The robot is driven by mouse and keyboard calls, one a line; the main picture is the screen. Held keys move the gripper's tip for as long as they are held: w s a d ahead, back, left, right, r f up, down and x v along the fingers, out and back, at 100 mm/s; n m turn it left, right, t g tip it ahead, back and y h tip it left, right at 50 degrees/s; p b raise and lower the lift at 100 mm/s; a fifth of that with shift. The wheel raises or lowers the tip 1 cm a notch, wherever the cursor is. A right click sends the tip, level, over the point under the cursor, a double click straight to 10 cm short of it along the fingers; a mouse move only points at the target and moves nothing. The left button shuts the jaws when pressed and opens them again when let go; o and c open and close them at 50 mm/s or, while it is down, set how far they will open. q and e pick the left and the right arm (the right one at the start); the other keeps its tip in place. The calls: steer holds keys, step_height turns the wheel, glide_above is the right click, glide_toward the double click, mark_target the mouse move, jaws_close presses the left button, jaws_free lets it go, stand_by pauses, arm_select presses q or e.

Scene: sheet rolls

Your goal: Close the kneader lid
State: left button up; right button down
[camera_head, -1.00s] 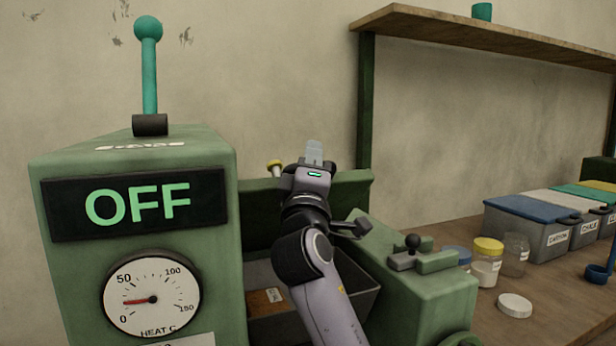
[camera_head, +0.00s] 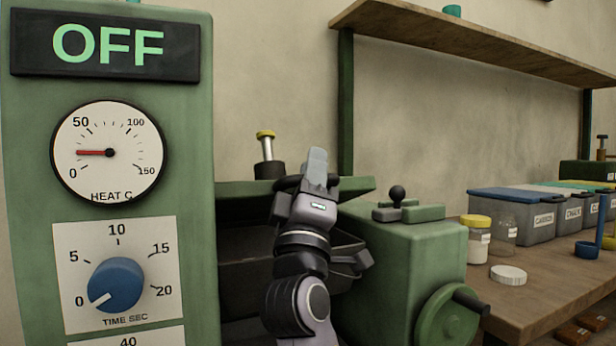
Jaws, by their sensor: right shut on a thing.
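The kneader is a green machine with an open trough (camera_head: 245,243) between its tall control housing (camera_head: 190,230) and a lower green block (camera_head: 400,250). Its green lid (camera_head: 352,187) shows as a thin slanted panel above the trough, and the dark inside still shows beneath it. My right gripper (camera_head: 316,168) is at the lid's upper edge, shut on what looks like its dark handle bar (camera_head: 288,184). The fingers hide much of the grip. My left gripper is not in view.
A yellow-capped post (camera_head: 265,148) stands behind the lid. A black-knobbed lever (camera_head: 397,195) and a handwheel (camera_head: 447,320) are on the right block. Jars (camera_head: 477,243) and labelled bins (camera_head: 520,212) stand on the wooden bench, under a shelf (camera_head: 450,35).

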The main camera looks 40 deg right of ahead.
arm_select(q)
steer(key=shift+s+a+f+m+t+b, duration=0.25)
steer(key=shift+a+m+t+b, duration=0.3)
steer(key=shift+b, duration=1.4)
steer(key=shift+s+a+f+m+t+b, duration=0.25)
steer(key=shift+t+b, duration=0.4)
steer(key=shift+b, duration=1.3)
arm_select(e)
step_height(320, 180, down, 11)
steer(key=s, duration=0.2)
steer(key=shift+s+a, duration=0.2)
steer(key=shift+a, duration=0.2)
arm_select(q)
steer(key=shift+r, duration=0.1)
